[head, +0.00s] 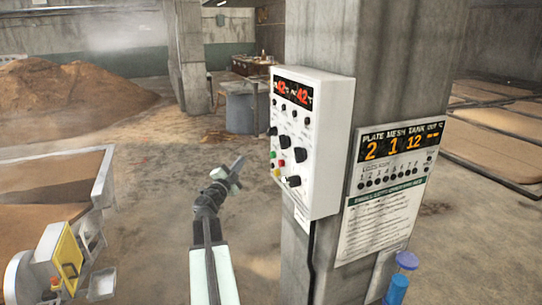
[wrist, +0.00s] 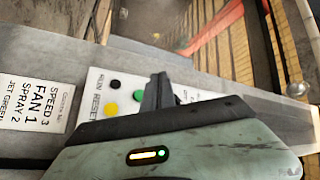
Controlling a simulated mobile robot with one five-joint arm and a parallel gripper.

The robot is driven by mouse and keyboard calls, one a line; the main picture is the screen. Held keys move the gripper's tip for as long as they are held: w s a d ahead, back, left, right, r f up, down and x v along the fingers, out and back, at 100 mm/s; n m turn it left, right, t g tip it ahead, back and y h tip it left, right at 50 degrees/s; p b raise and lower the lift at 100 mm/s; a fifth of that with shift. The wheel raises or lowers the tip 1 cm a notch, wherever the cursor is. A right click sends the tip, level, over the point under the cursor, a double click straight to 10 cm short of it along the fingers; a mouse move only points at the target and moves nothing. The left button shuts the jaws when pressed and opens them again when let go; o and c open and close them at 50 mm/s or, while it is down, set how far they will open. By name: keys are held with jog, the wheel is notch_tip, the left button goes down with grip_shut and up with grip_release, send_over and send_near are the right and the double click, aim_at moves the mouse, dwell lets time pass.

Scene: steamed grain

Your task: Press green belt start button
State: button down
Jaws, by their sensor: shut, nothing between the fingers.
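In the wrist view a green button (wrist: 138,95) sits on a white panel (wrist: 97,78), beside a yellow button (wrist: 111,108) and a black one (wrist: 113,83). My gripper (wrist: 158,88) is shut and empty, its fingers just right of the green button in the picture. I cannot tell whether they touch the panel. In the head view my gripper (head: 238,164) is left of a white control box (head: 325,140) on a pillar, which has small coloured buttons and black knobs. I cannot tell whether both views show the same panel.
A sign (wrist: 38,104) reading speed, fan and spray lies left of the panel. A metal-edged bin (head: 104,178) with a yellow panel (head: 66,252) stands left. Floor between them is open.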

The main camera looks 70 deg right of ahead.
aim_at(273, 155)
jog(key=s+d, duration=0.5)
jog(key=s, duration=0.1)
jog(key=shift+s+d, duration=0.25)
jog(key=shift+s, duration=0.1)
dwell(1.9)
jog(key=shift+s+d, duration=0.25)
jog(key=shift+s, duration=0.1)
jog(key=shift+s+d, duration=0.35)
jog(key=shift+s, duration=0.05)
dwell(0.8)
jog(key=shift+w+a, duration=0.6)
jog(key=shift+w, duration=0.1)
jog(key=shift+w, duration=0.1)
